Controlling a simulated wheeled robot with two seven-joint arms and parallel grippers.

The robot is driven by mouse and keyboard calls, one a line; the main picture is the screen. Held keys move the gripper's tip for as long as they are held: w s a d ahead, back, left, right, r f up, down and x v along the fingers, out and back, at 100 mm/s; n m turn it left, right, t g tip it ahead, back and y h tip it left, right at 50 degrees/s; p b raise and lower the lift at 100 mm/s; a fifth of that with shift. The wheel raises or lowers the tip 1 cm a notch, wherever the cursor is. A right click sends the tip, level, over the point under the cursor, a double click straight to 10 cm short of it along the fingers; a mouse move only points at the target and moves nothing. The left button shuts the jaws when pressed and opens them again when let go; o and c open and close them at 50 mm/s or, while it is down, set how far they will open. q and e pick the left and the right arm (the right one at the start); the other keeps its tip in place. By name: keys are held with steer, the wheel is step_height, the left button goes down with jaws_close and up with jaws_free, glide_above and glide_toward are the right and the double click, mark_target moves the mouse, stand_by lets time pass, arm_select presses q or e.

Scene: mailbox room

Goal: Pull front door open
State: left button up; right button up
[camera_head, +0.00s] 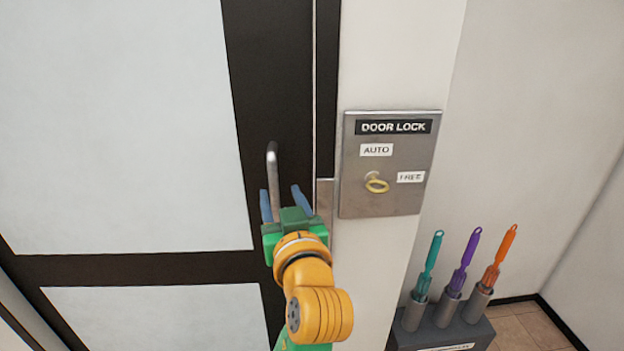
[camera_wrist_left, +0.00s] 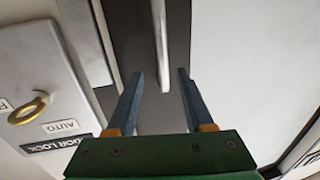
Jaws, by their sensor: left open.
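The front door (camera_head: 284,95) has a dark frame and pale panels, and it looks shut against its jamb. Its grey bar handle (camera_head: 271,160) stands upright near the door's right edge. My left gripper (camera_head: 283,192) is open at the handle's lower part, with its blue fingers apart. In the left wrist view the handle (camera_wrist_left: 160,40) lies ahead of and roughly between the open fingertips (camera_wrist_left: 161,75). I cannot tell whether either finger touches it. My right gripper is not in view.
A dark stand (camera_head: 455,335) holds several coloured brushes at the lower right, near the wall.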

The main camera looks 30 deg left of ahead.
mark_target(274, 183)
arm_select(q)
steer(key=p+x, duration=0.1)
steer(key=x, duration=0.2)
steer(key=p+x, duration=0.1)
steer(key=x, duration=0.2)
steer(key=shift+s+a+r, duration=0.15)
steer(key=shift+a, duration=0.15)
steer(key=shift+w+a, duration=0.15)
steer(key=shift+w, duration=0.1)
steer(key=shift+c, duration=0.9)
jaws_close()
